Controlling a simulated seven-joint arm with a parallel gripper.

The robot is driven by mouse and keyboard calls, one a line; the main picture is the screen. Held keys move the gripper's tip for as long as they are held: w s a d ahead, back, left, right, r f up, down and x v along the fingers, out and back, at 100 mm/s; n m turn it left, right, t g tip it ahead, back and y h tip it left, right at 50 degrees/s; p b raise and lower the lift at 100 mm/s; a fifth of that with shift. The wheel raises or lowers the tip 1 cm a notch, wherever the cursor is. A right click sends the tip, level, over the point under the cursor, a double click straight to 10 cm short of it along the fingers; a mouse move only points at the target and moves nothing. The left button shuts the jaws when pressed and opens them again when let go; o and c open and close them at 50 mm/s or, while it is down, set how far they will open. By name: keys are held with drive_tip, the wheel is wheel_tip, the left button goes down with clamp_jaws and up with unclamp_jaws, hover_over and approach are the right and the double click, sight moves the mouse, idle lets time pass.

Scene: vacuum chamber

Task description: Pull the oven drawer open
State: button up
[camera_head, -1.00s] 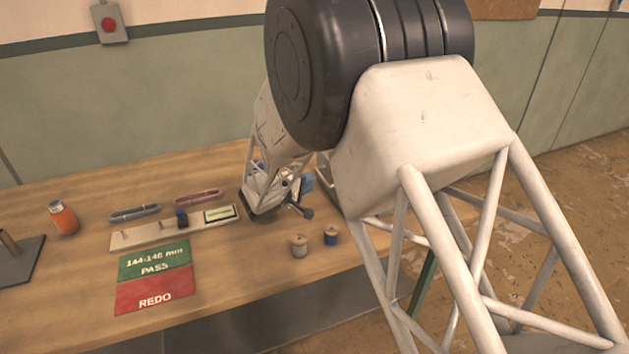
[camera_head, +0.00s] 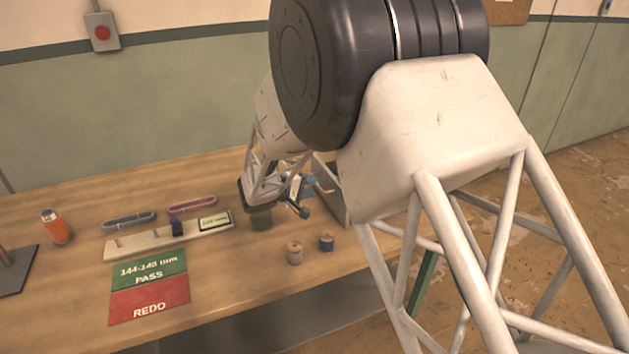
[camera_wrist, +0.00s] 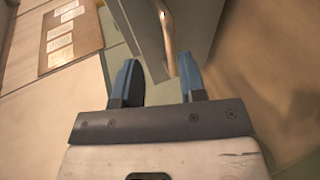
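The oven shows as a grey box (camera_head: 331,200) on the bench, mostly hidden behind my arm. Its curved metal handle (camera_head: 322,186) sticks out toward my gripper. In the wrist view the handle (camera_wrist: 166,32) stands on the grey front (camera_wrist: 195,30), just beyond the fingertips and roughly between their lines. My gripper (camera_wrist: 160,75) is open, with two blue fingers apart and nothing between them. In the head view my gripper (camera_head: 308,181) is beside the handle; contact cannot be told. The drawer's edges are not clear, and no gap shows.
A green jar (camera_head: 261,218) stands below my wrist. Two spools, grey (camera_head: 295,253) and blue (camera_head: 327,242), stand near the bench's front edge.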

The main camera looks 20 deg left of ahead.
sight(333, 186)
drive_tip(key=d+g, duration=0.1)
drive_tip(key=w+d+r+m+g, duration=0.1)
drive_tip(key=g, duration=0.1)
drive_tip(key=shift+w+d+r, duration=0.2)
drive_tip(key=shift+w+d, duration=0.05)
drive_tip(key=shift+w, duration=0.05)
drive_tip(key=g, duration=0.2)
drive_tip(key=m+g, duration=0.1)
drive_tip(key=shift+w+d+r+y, duration=0.25)
drive_tip(key=shift+r+y, duration=0.05)
drive_tip(key=shift+r, duration=0.1)
drive_tip(key=w+a+r+g+y, duration=0.2)
drive_tip(key=a+r+g+y, duration=0.1)
drive_tip(key=r+g+y, duration=0.2)
drive_tip(key=shift+a+m, duration=0.25)
drive_tip(key=shift+m, duration=0.15)
drive_tip(key=shift+f, duration=0.15)
drive_tip(key=shift+w+d+f, duration=0.15)
drive_tip(key=shift+d+f, duration=0.05)
drive_tip(key=shift+f, duration=1.05)
drive_tip(key=shift+w+d+f, duration=0.15)
drive_tip(key=shift+f, duration=1.1)
drive_tip(key=shift+w+d+f, duration=0.15)
drive_tip(key=shift+d+f, duration=0.05)
drive_tip(key=shift+f, duration=1.05)
clamp_jaws()
